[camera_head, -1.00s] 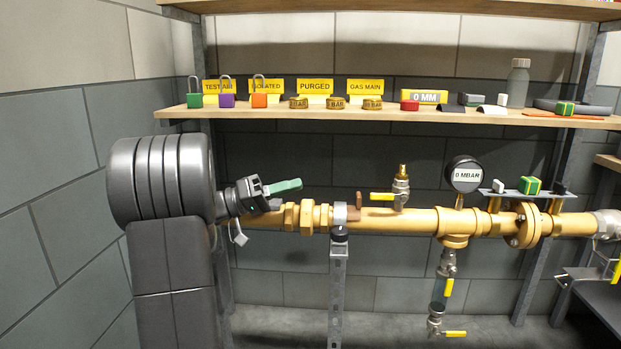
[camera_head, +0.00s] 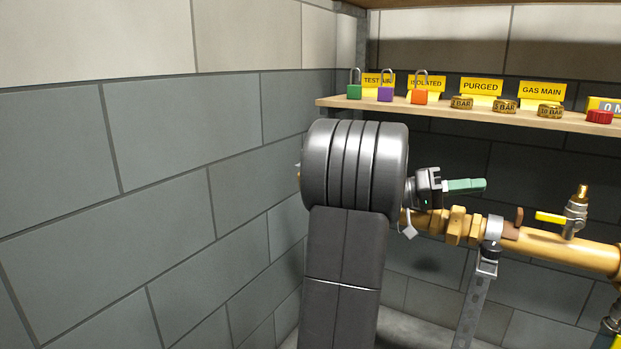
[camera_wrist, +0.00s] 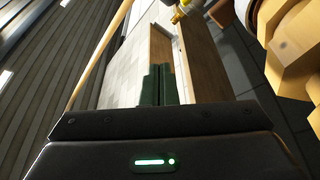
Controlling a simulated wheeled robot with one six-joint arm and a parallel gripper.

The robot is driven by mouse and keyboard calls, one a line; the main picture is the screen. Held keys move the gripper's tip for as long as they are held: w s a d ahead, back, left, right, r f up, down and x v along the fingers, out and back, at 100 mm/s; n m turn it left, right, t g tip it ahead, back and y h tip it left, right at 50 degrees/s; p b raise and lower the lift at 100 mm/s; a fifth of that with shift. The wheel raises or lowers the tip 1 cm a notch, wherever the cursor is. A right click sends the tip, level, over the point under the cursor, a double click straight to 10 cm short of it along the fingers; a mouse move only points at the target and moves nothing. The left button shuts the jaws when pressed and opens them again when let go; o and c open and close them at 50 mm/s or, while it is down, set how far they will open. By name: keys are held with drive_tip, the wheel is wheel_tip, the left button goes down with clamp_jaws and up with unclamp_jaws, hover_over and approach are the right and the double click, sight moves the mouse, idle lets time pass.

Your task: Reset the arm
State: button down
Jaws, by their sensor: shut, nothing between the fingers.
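My gripper (camera_head: 466,185) is in the right half of the head view, its green fingers shut together and pointing right. No object shows between them. It is above and behind or in front of the left end of the yellow gas pipe (camera_head: 560,248); the depth is hard to tell. My grey arm stands to its left. In the wrist view the dark green fingers (camera_wrist: 158,86) are side by side and closed. The yellow pipe fitting (camera_wrist: 292,50) is at the right of that view, apart from the fingers.
A wooden shelf (camera_head: 450,114) holds a green padlock (camera_head: 354,90), a purple padlock (camera_head: 385,93), an orange padlock (camera_head: 419,95), yellow signs and brass pieces marked in bar. A pipe support (camera_head: 474,305) stands under the pipe. Grey block wall fills the left.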

drive_tip(key=d+f, duration=0.1)
drive_tip(key=s+f+b, duration=0.1)
drive_tip(key=d+f, duration=0.1)
drive_tip(key=shift+s+d, duration=0.3)
drive_tip(key=shift+d, duration=0.05)
drive_tip(key=shift+r, duration=0.15)
